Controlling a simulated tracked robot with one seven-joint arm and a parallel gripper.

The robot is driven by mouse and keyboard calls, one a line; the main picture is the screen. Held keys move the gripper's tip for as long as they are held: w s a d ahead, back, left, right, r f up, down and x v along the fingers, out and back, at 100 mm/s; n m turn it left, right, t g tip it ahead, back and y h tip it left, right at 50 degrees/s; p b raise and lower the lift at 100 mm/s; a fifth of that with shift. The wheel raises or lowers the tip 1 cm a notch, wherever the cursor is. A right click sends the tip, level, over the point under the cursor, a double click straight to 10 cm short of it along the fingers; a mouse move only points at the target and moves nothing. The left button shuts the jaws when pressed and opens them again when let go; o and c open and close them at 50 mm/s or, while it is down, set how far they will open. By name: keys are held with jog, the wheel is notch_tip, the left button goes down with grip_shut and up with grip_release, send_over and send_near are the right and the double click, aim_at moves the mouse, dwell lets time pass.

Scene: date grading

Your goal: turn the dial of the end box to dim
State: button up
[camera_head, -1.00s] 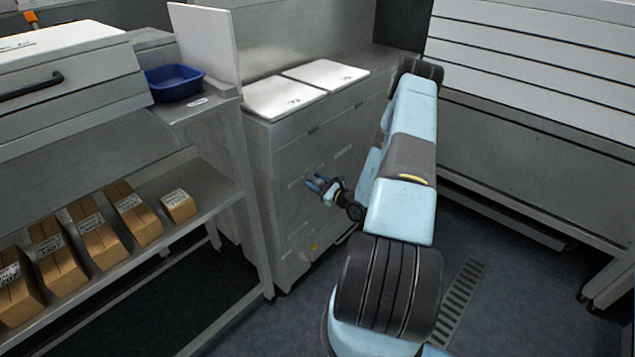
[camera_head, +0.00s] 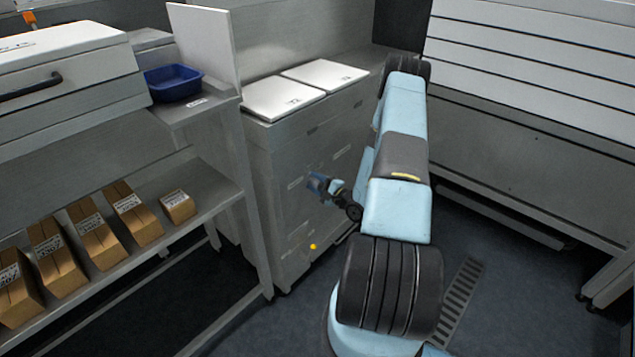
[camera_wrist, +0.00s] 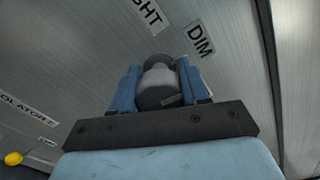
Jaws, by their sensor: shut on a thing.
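My gripper (camera_wrist: 157,78) is at the side of the steel end box (camera_head: 285,180), below the two white lids. In the wrist view its blue fingers are on both sides of a dark round dial (camera_wrist: 156,97) and shut on it. A label reading DIM (camera_wrist: 201,38) is above and right of the dial. A partly cut-off label ending in GHT (camera_wrist: 146,14) is above it. The gripper also shows in the head view (camera_head: 317,184), where it hides the dial. I cannot tell which label the dial points to.
A small yellow knob (camera_head: 313,246) sits low on the box, and a label ending in OLATOR (camera_wrist: 25,106) is near it in the wrist view. A shelf rack (camera_head: 215,187) with several cartons and a blue tray (camera_head: 174,83) stands to the left.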

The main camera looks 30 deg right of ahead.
jog(key=shift+d+n, duration=0.2)
jog(key=shift+n, duration=0.3)
jog(key=shift+f, duration=0.1)
jog(key=o, duration=1)
jog(key=shift+a, duration=0.15)
jog(key=shift+o, duration=0.3)
jog(key=v, duration=1.3)
jog(key=shift+s, duration=0.4)
